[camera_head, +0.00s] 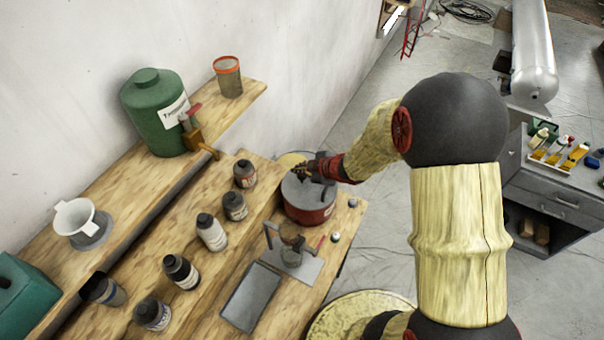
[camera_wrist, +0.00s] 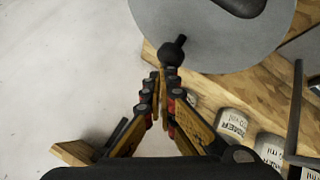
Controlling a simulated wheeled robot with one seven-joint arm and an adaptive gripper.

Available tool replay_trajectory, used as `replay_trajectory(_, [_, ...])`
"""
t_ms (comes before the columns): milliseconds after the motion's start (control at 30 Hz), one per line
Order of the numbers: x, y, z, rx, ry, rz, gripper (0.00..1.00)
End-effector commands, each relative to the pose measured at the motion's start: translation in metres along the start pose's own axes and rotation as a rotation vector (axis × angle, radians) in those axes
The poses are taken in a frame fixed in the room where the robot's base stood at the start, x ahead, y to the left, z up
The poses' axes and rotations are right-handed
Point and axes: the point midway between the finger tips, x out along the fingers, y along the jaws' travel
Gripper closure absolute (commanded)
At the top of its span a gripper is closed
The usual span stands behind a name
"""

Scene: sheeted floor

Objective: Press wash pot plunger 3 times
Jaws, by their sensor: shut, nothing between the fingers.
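The wash pot (camera_head: 310,214) is a red round pot with a grey lid, standing on the wooden bench. Its grey lid (camera_wrist: 215,25) fills the top of the wrist view. A black knob on a short stem, which looks like the plunger (camera_wrist: 173,52), shows at the lid's near edge. My gripper (camera_head: 300,170) is over the far side of the pot in the head view. In the wrist view my gripper (camera_wrist: 163,76) has its fingertips together and empty, just below the knob in the picture. I cannot tell whether they touch it. In the head view the gripper hides the plunger.
Several bottles (camera_head: 212,232) stand left of the pot. A metal stand with a glass (camera_head: 291,247) and a grey tray (camera_head: 250,297) are in front of it. A green canister with a tap (camera_head: 155,112) stands on the raised shelf.

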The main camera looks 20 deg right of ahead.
Motion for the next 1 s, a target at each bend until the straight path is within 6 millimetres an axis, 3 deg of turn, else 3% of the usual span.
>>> replay_trajectory(1000, [0.0083, -0.0065, 0.0064, 0.001, -0.001, -0.001, 1.00])
